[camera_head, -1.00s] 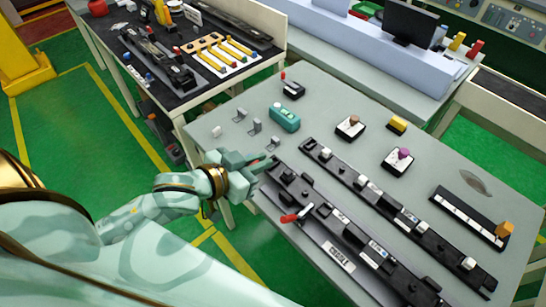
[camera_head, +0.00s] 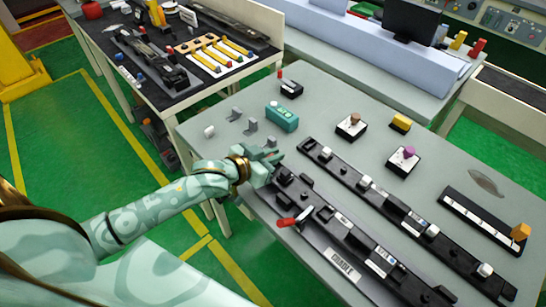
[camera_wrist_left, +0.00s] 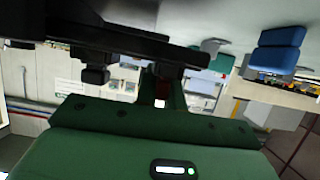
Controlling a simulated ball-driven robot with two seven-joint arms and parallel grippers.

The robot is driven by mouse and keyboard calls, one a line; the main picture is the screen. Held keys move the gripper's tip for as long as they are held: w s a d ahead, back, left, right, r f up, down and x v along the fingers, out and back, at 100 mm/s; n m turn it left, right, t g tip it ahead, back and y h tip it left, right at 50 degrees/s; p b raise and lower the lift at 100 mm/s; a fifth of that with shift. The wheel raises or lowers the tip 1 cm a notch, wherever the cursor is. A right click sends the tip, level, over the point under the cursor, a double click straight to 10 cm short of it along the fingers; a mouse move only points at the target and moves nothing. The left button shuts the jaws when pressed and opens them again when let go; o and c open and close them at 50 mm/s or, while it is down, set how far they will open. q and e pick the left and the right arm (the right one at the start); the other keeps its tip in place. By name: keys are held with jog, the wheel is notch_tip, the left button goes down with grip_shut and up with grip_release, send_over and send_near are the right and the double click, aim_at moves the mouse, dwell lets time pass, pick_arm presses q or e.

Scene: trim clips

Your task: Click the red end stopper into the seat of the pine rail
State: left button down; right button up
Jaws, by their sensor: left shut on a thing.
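My left gripper (camera_head: 272,159) is at the upper-left end of the near black rail assembly (camera_head: 345,240), which carries a white label. In the left wrist view its fingers (camera_wrist_left: 162,92) are closed on a small dark red piece (camera_wrist_left: 163,88), mostly hidden, which looks like the red end stopper. The black rail body (camera_wrist_left: 110,42) is close to the fingertips there. I cannot tell whether the piece touches it. No pine-coloured rail shows clearly, and the seat is not clearly visible. My right gripper is not in view.
A red-handled lever (camera_head: 287,221) sticks out of the near assembly. A second black rail (camera_head: 385,203) with white blocks lies parallel beyond it. A teal box (camera_head: 283,117), small grey brackets (camera_head: 236,114) and button boxes (camera_head: 351,126) stand on the grey table.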

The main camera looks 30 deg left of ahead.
pick_arm(q)
jog(key=shift+s+f, duration=0.1)
jog(key=shift+f, duration=0.1)
jog(key=c, duration=1.5)
grip_release()
jog(key=shift+r, duration=0.1)
jog(key=p+v, duration=0.3)
jog(key=v, duration=0.9)
